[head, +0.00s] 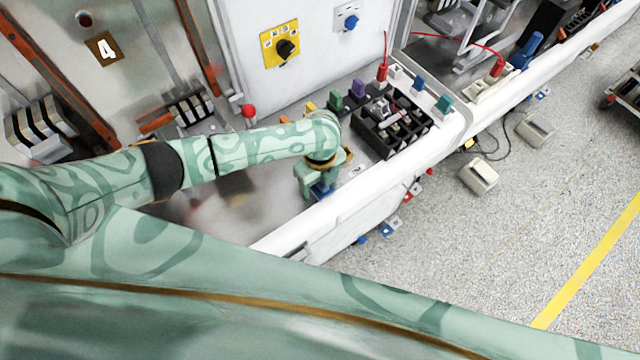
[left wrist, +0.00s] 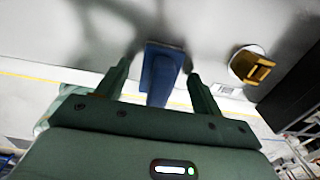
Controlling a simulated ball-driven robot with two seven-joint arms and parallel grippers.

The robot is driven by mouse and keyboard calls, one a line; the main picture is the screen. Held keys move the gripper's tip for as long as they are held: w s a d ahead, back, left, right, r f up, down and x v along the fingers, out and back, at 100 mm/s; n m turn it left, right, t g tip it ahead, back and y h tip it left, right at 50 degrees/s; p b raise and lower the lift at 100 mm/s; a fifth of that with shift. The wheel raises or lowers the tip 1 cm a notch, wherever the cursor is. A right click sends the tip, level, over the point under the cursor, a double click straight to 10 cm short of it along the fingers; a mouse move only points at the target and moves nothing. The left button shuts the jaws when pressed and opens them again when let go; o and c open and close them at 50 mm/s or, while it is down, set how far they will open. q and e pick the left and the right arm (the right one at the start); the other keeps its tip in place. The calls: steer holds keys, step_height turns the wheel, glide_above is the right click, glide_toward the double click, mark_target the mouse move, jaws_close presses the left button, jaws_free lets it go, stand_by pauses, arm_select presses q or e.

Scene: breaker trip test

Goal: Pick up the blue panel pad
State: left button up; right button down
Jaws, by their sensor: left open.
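The blue panel pad (left wrist: 160,75) stands on the pale work surface, between the two open fingers of my left gripper (left wrist: 158,88) in the left wrist view. I cannot tell whether either finger touches it. In the head view the left gripper (head: 321,182) reaches down to the front part of the white bench, and a bit of the blue pad (head: 323,190) shows beneath it, mostly hidden by the gripper. My right gripper is not in view.
A black tray (head: 392,128) with several compartments sits right of the gripper, with green (head: 336,100) and purple (head: 358,90) pieces behind it. A yellow piece (left wrist: 258,67) stands close by in the left wrist view. A red knob (head: 248,111) is behind the arm.

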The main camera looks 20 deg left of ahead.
arm_select(q)
steer(key=shift+f, duration=0.15)
steer(key=shift+c, duration=0.4)
steer(key=c, duration=1.1)
steer(key=shift+r, duration=0.4)
step_height(320, 180, up, 2)
steer(key=shift+r+p, duration=0.25)
steer(key=shift+p, duration=0.4)
steer(key=s+d+r+p, duration=0.2)
steer(key=s+r, duration=0.3)
steer(key=s, duration=0.1)
steer(key=s+d+r+p, duration=0.1)
steer(key=s+r+p, duration=0.1)
steer(key=s+r, duration=0.2)
steer(key=s, duration=0.3)
steer(key=shift+s+d+r+p, duration=0.3)
steer(key=shift+d+r, duration=0.1)
